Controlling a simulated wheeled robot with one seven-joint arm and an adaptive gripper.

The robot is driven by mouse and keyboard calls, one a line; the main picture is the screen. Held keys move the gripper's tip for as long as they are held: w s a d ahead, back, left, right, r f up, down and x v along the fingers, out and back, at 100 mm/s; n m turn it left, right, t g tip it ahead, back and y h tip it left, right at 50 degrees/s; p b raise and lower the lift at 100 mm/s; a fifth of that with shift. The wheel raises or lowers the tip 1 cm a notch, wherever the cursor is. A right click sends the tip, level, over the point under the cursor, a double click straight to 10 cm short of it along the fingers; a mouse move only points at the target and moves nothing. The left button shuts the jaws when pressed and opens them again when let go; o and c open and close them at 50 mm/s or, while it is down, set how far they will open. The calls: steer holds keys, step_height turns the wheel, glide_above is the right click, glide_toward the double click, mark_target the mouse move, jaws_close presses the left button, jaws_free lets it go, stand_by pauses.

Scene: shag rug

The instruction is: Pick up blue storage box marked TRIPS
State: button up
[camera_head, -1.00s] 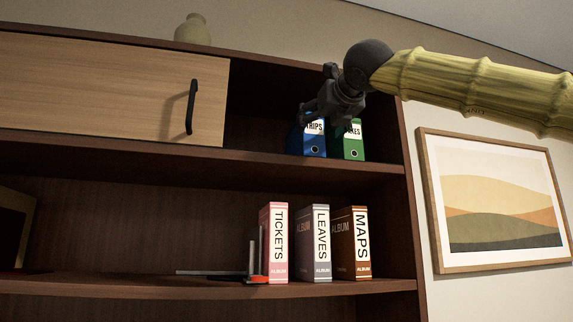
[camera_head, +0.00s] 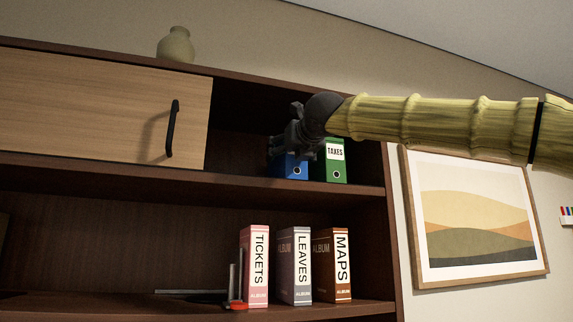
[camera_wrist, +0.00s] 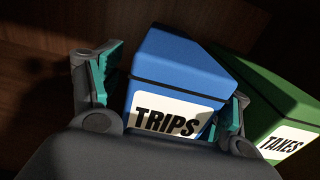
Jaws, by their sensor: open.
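The blue storage box marked TRIPS (camera_wrist: 178,80) stands between the two fingers of my gripper in the wrist view, its white label toward the camera. In the head view its lower part (camera_head: 289,168) shows on the upper shelf; my gripper hides its label there. My gripper (camera_wrist: 168,92) is open, one finger on each side of the box. The right finger sits in the narrow gap by the green box; whether either finger touches the blue box I cannot tell. My gripper also shows in the head view (camera_head: 284,145), in front of the box.
The green box marked TAXES (camera_head: 335,160) stands close on the right of the blue box. A sliding wooden door (camera_head: 95,110) covers the shelf's left part. The shelf board (camera_head: 230,183) runs under the boxes.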

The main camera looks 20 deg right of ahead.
steer(key=shift+w, duration=0.7)
steer(key=shift+d, duration=0.2)
steer(key=shift+s+d+r, duration=0.1)
steer(key=shift+s+d, duration=0.05)
steer(key=shift+s, duration=0.15)
steer(key=shift+w+a, duration=0.2)
steer(key=shift+w, duration=0.05)
steer(key=c, duration=0.9)
steer(key=shift+s+d, duration=0.15)
steer(key=c, duration=0.4)
